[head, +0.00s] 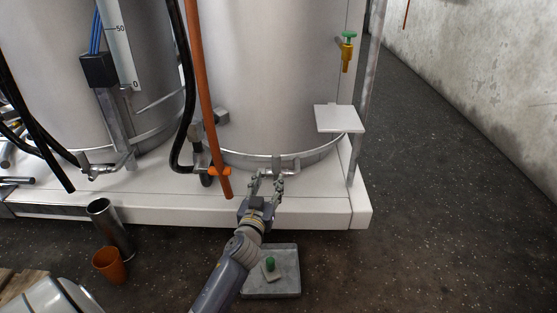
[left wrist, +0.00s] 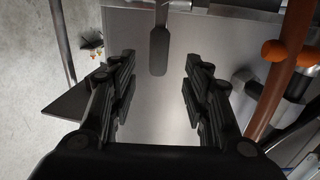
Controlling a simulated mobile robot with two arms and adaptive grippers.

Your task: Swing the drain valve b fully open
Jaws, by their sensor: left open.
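The drain valve at the foot of the right tank (head: 270,80) has a short metal outlet (head: 285,161), partly hidden by my gripper. In the left wrist view a flat grey lever (left wrist: 159,48) with a rounded end points between my fingers; I take it for the valve's handle. My left gripper (head: 267,179) is open just in front of the outlet. In the left wrist view its fingers (left wrist: 160,62) stand to either side of the lever's end, with clear gaps. I see no contact. My right gripper is not in view.
An orange pipe (head: 203,100) and a black hose (head: 187,85) run down left of my gripper. A white shelf (head: 338,118) juts out on the right. A metal cylinder (head: 110,228), an orange cup (head: 110,265) and a grey tray (head: 285,286) stand below the white plinth (head: 310,209).

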